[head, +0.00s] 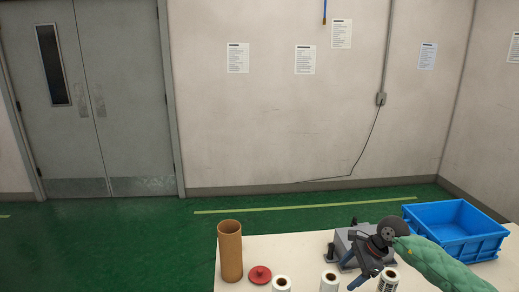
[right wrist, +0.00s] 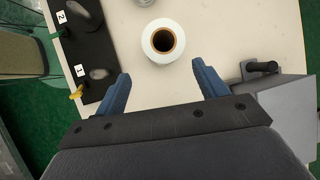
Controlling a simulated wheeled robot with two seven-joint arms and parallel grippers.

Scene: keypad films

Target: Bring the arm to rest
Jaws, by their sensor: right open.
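My right gripper (head: 350,274) comes in from the right on a green-sleeved arm and hangs over the table's front part. Its blue fingers are apart and nothing is between them. In the right wrist view the open fingers (right wrist: 160,76) point toward a white roll (right wrist: 162,41) with a brown core, which stands beyond the tips, apart from them. In the head view, white rolls stand along the table's near edge at the left (head: 281,284), middle (head: 329,282) and right (head: 388,280), the last one beside the gripper. My left gripper is not in view.
A brown cylinder (head: 230,252) and a red lid (head: 260,274) stand at the table's left. A grey device (head: 346,241) is behind the gripper; a blue crate (head: 455,250) is at right. A black strip (right wrist: 78,40) bears labels 1 and 2. The table (head: 290,248) is clear behind the lid.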

